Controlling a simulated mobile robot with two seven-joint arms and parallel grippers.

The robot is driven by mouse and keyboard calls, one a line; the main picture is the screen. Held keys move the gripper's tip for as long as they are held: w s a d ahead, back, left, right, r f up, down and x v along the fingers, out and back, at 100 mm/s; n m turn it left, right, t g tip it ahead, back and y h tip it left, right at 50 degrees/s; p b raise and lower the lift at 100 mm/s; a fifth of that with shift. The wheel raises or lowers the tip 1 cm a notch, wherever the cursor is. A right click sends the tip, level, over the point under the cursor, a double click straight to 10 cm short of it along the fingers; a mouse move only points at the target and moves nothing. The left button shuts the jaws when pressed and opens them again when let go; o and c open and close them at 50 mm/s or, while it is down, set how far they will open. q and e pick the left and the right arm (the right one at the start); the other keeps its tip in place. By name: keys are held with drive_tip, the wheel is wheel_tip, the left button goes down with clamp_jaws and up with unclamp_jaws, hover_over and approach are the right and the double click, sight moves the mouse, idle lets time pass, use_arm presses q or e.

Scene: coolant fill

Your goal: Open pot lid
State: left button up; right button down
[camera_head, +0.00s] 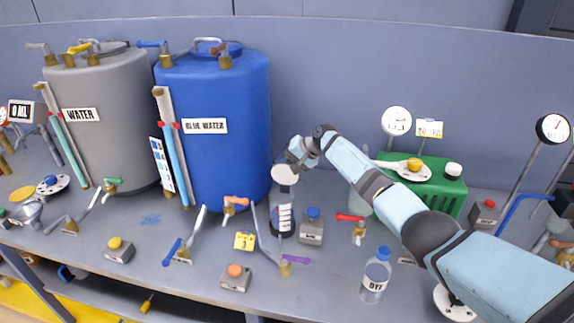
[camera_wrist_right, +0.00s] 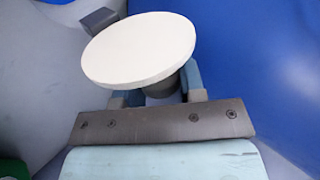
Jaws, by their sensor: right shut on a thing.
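My right gripper (camera_head: 299,154) reaches in from the right, in front of the blue tank, and is shut on the white round pot lid (camera_head: 285,175). In the right wrist view the lid (camera_wrist_right: 138,48) is a tilted off-white disc with a dark part beneath it, between the finger bases. The lid hides most of the fingers there. The clear pot (camera_head: 283,217) with a dark-marked label stands upright on the bench directly below the lid. I cannot tell whether the lid touches its rim. My left gripper is not in view.
A grey water tank (camera_head: 105,125) and a blue water tank (camera_head: 228,88) stand behind at left. Valves and button boxes line the bench front. A bottle marked DYE (camera_head: 375,277) stands at front right. A green box (camera_head: 440,188) and gauges stand at right.

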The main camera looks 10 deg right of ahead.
drive_tip(key=c, duration=0.7)
unclamp_jaws()
drive_tip(key=shift+c, duration=0.2)
drive_tip(key=v, duration=1.3)
drive_tip(key=shift+r, duration=0.3)
drive_tip(key=shift+s+d+f, duration=0.1)
drive_tip(key=shift+s+d, duration=0.05)
